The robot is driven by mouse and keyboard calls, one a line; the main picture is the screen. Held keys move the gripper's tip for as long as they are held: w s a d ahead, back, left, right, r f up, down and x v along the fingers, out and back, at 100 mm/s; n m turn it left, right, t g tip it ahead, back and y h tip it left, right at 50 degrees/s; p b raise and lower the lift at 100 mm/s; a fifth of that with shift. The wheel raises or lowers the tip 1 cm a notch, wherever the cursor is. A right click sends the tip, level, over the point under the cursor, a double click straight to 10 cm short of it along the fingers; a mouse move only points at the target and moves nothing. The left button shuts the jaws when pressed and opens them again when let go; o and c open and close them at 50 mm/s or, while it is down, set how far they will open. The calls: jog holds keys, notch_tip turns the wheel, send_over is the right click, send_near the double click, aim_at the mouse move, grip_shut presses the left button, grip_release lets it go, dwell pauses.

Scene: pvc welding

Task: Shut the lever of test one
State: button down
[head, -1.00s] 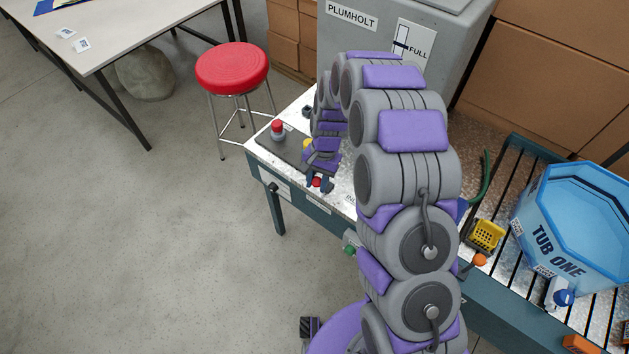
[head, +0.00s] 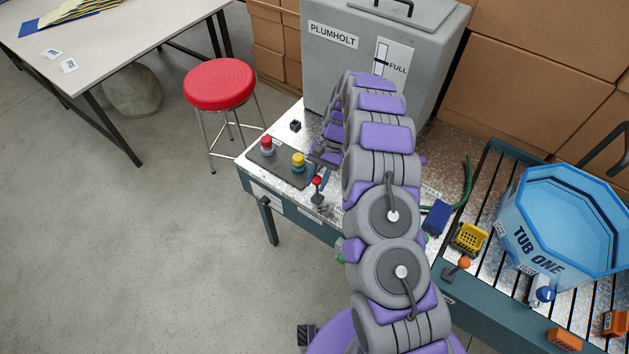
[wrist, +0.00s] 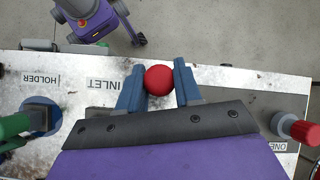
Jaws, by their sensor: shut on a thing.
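A lever with a red ball knob (head: 317,181) stands near the front edge of the metal bench (head: 290,181). The knob also shows in the wrist view (wrist: 158,80), between the two blue fingers of my gripper (wrist: 159,88). My gripper (head: 324,177) is shut on this knob. In the head view the lever's shaft rises below the knob, and my arm hides part of the bench behind it. A label ending in "ONE" (wrist: 279,146) lies at the right of the wrist view, beside a red-topped grey button (wrist: 298,130); the rest of the label is hidden.
The red-topped button (head: 267,145) and a yellow-topped one (head: 298,162) stand left of the lever. A grey PLUMHOLT tank (head: 345,65) stands behind. An orange-knobbed lever (head: 464,263) and blue TUB ONE (head: 540,235) are right. A red stool (head: 219,84) stands left.

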jog(key=shift+w+d, duration=0.25)
jog(key=shift+w, duration=0.1)
dwell(0.3)
jog(key=c, duration=1.1)
grip_release()
jog(key=shift+f, duration=0.1)
jog(key=shift+o, duration=0.6)
jog(key=shift+w+f, duration=0.1)
jog(key=shift+w, duration=0.05)
jog(key=shift+o, duration=1)
jog(key=p+v, duration=1.2)
jog(key=v, duration=0.5)
jog(key=shift+r+p, duration=0.25)
jog(key=shift+p, duration=0.5)
